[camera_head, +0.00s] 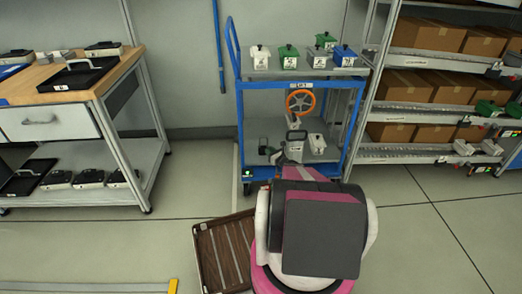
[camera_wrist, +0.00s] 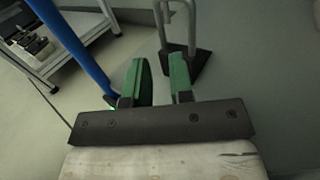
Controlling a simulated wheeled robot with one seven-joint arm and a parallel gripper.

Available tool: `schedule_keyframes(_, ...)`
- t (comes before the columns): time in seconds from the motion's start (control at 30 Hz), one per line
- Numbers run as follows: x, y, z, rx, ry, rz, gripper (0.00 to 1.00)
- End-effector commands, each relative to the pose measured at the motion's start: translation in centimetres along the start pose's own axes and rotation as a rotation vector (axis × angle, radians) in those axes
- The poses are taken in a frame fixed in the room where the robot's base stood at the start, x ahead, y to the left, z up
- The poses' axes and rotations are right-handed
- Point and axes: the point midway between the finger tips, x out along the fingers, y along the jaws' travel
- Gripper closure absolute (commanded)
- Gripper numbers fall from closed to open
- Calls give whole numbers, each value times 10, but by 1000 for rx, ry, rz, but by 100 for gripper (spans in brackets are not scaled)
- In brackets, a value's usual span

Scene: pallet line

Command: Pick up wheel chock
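A dark, wedge-like base (camera_wrist: 192,64) with a grey tubular handle (camera_wrist: 178,12) shows just ahead of my gripper in the wrist view; it may be the wheel chock, but I cannot tell for sure. My gripper (camera_wrist: 161,78) has two green fingers standing apart with an empty gap between them. The right finger covers part of the dark base. I cannot tell whether they touch. In the head view my arm reaches toward the blue trolley (camera_head: 300,85) and hides much of its lower front. No wheel chock is clearly visible there.
The trolley carries small lidded boxes (camera_head: 288,57) and an orange handwheel (camera_head: 300,102). A wooden-topped workbench (camera_head: 115,72) stands left, a carton rack (camera_head: 372,90) right. A brown slatted pallet (camera_head: 207,256) lies beside my base. A blue pole (camera_wrist: 75,45) passes left of my gripper.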

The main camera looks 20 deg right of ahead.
Motion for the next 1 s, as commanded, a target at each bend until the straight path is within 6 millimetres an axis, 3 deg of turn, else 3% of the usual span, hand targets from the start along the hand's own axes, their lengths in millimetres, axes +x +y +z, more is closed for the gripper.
schedule_keyframes(0.2, 34, 0, 0, -3, -1, 4, 79)
schedule_keyframes(0.53, 60, 0, 2, -4, 0, 4, 79)
schedule_keyframes(0.8, 96, -1, 4, -4, 0, 4, 79)
schedule_keyframes(1.0, 99, -1, 5, -4, 1, 3, 79)
